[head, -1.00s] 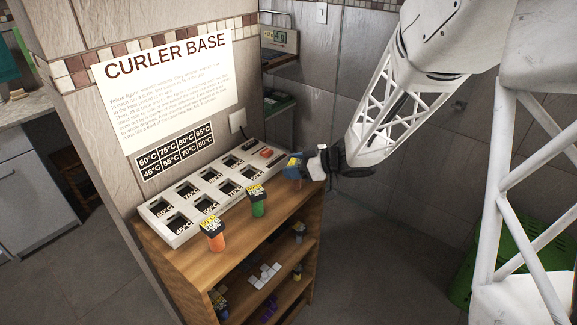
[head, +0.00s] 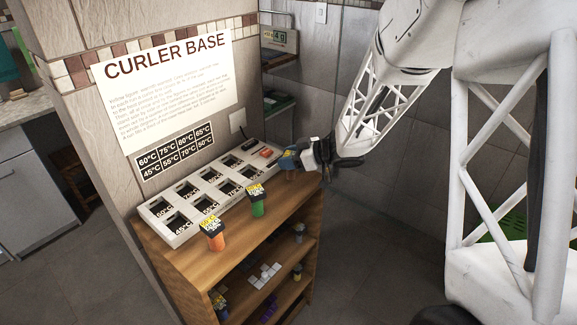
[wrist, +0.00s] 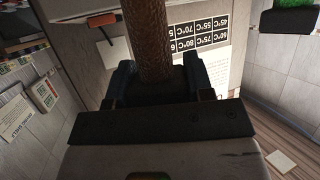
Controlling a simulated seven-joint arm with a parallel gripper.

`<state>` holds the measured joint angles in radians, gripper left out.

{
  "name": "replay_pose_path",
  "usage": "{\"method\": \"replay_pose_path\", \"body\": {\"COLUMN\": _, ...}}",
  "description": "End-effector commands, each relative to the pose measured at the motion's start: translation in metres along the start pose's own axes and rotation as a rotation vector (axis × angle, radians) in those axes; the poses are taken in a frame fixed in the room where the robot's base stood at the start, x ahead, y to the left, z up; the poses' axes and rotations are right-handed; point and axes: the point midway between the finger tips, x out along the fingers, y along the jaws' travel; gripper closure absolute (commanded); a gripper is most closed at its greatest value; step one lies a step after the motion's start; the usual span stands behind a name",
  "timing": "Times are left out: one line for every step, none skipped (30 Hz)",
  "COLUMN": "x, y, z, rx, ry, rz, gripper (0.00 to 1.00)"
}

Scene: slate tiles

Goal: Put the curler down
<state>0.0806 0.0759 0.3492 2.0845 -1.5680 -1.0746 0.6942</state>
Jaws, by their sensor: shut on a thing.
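My gripper (head: 296,159) is shut on a curler (head: 290,174) with a dark blue cap and a brown body. It is at the right end of the wooden shelf top, beside the curler base. In the wrist view the curler's brown rough body (wrist: 150,40) stands between the two dark fingers (wrist: 152,85). I cannot tell whether its lower end touches the wood. The white curler base (head: 252,163) lies along the wall with rows of square openings. The gripper hides part of the cap.
A green curler (head: 257,208) and an orange curler (head: 216,240) stand on the wooden shelf (head: 185,272) in front of the base. Small items lie on its lower levels. A sign (head: 170,85) hangs on the wall above. The floor at right is mostly clear.

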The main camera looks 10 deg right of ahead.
Motion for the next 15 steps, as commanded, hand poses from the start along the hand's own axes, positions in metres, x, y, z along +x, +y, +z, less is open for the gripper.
{"method": "replay_pose_path", "body": {"x": 0.002, "y": 0.0, "z": 0.005, "rx": 0.002, "ry": 0.0, "rz": -0.001, "gripper": 0.79}}
{"method": "replay_pose_path", "body": {"x": 0.003, "y": 0.0, "z": 0.008, "rx": 0.002, "ry": 0.0, "rz": 0.0, "gripper": 0.79}}
{"method": "replay_pose_path", "body": {"x": 0.005, "y": 0.0, "z": 0.012, "rx": 0.002, "ry": 0.0, "rz": 0.0, "gripper": 0.79}}
{"method": "replay_pose_path", "body": {"x": 0.006, "y": 0.0, "z": 0.015, "rx": 0.003, "ry": 0.0, "rz": 0.0, "gripper": 0.79}}
{"method": "replay_pose_path", "body": {"x": 0.007, "y": 0.0, "z": 0.018, "rx": 0.003, "ry": 0.0, "rz": 0.0, "gripper": 0.79}}
{"method": "replay_pose_path", "body": {"x": 0.009, "y": 0.0, "z": 0.021, "rx": 0.002, "ry": 0.0, "rz": -0.001, "gripper": 0.79}}
{"method": "replay_pose_path", "body": {"x": 0.01, "y": 0.0, "z": 0.023, "rx": 0.001, "ry": 0.0, "rz": -0.001, "gripper": 0.79}}
{"method": "replay_pose_path", "body": {"x": 0.01, "y": 0.0, "z": 0.025, "rx": 0.001, "ry": 0.0, "rz": -0.001, "gripper": 0.79}}
{"method": "replay_pose_path", "body": {"x": 0.011, "y": 0.0, "z": 0.026, "rx": 0.001, "ry": 0.0, "rz": 0.0, "gripper": 0.79}}
{"method": "replay_pose_path", "body": {"x": 0.011, "y": 0.0, "z": 0.027, "rx": 0.0, "ry": 0.0, "rz": 0.0, "gripper": 0.79}}
{"method": "replay_pose_path", "body": {"x": 0.011, "y": 0.0, "z": 0.027, "rx": 0.0, "ry": 0.0, "rz": 0.0, "gripper": 0.79}}
{"method": "replay_pose_path", "body": {"x": 0.011, "y": 0.0, "z": 0.027, "rx": 0.0, "ry": 0.0, "rz": 0.0, "gripper": 0.79}}
{"method": "replay_pose_path", "body": {"x": 0.011, "y": 0.0, "z": 0.027, "rx": 0.0, "ry": 0.0, "rz": 0.0, "gripper": 0.79}}
{"method": "replay_pose_path", "body": {"x": 0.011, "y": 0.0, "z": 0.027, "rx": 0.0, "ry": 0.0, "rz": 0.0, "gripper": 0.79}}
{"method": "replay_pose_path", "body": {"x": 0.011, "y": 0.0, "z": 0.027, "rx": 0.0, "ry": 0.0, "rz": 0.0, "gripper": 0.79}}
